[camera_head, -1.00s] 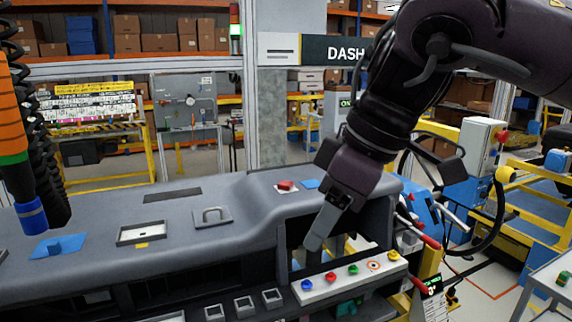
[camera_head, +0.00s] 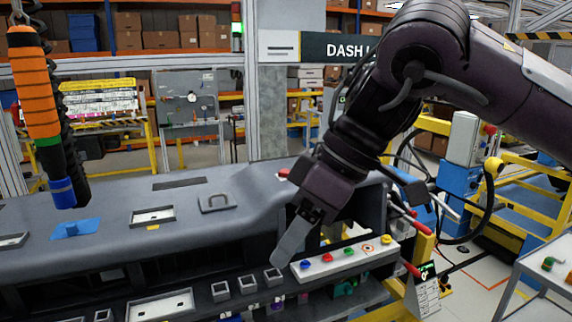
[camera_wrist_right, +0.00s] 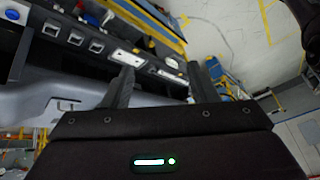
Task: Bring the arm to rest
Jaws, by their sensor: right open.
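My right gripper (camera_head: 292,240) comes in from the upper right in the head view, its fingers pointing down and to the left in front of the dashboard module (camera_head: 110,225). In the right wrist view the two fingers of this gripper (camera_wrist_right: 160,85) stand apart with nothing between them. The grey dashboard top also shows in the right wrist view (camera_wrist_right: 65,100). A white button strip (camera_head: 335,262) with several coloured buttons lies just right of the fingertips in the head view. My left gripper is not in view.
An orange and blue tool (camera_head: 38,95) hangs at the left beside a black coiled hose.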

